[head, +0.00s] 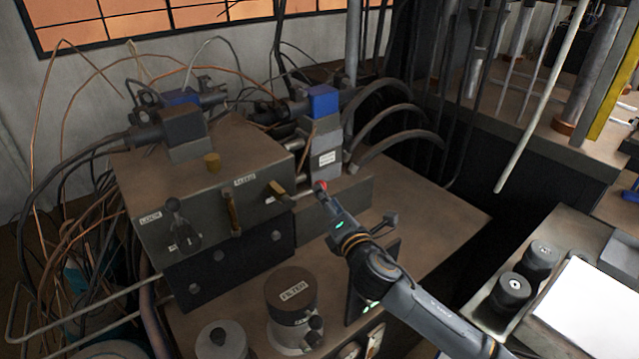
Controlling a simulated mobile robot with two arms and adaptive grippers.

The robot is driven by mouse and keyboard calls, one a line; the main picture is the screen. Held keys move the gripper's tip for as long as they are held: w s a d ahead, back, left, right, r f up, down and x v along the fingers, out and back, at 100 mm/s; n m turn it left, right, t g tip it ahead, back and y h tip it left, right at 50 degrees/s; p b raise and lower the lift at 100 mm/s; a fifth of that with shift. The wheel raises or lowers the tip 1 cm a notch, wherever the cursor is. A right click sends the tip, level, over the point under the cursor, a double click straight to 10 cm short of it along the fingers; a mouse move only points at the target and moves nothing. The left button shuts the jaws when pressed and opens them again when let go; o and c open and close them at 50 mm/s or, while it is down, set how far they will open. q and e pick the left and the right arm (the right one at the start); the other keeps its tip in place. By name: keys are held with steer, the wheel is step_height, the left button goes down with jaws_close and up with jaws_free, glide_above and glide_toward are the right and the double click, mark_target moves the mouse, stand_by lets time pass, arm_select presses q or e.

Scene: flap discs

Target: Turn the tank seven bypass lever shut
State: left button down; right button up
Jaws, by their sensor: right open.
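A grey-brown valve block (215,185) stands left of centre in the head view. Its front carries a black lever (178,222) by a label that seems to read LOCK, an upright brass lever (233,214) under a white label (245,181) too small to read surely, and a slanted brass lever (281,192) near the right corner. I cannot tell surely which one is tank seven's bypass lever. My right gripper (321,189) is open and empty, just right of the slanted brass lever and apparently apart from it. Its fingers are small and partly hidden. My left gripper is not in view.
A FILTER-labelled canister (291,298) stands on the bench in front. A valve with a blue cap (323,102) and thick black hoses (385,120) rise behind my right gripper. Copper wires crowd the left. Bare bench top (440,210) lies to the right.

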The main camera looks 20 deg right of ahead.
steer(key=w, duration=0.4)
steer(key=shift+w+a, duration=0.15)
steer(key=shift+w, duration=0.6)
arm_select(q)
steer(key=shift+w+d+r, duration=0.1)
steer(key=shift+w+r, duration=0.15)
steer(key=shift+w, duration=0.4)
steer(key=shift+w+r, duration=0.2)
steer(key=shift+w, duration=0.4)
arm_select(e)
steer(key=shift+f, duration=0.1)
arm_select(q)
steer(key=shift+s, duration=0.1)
arm_select(e)
steer(key=shift+c, duration=1)
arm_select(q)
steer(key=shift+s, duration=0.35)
arm_select(e)
jaws_close()
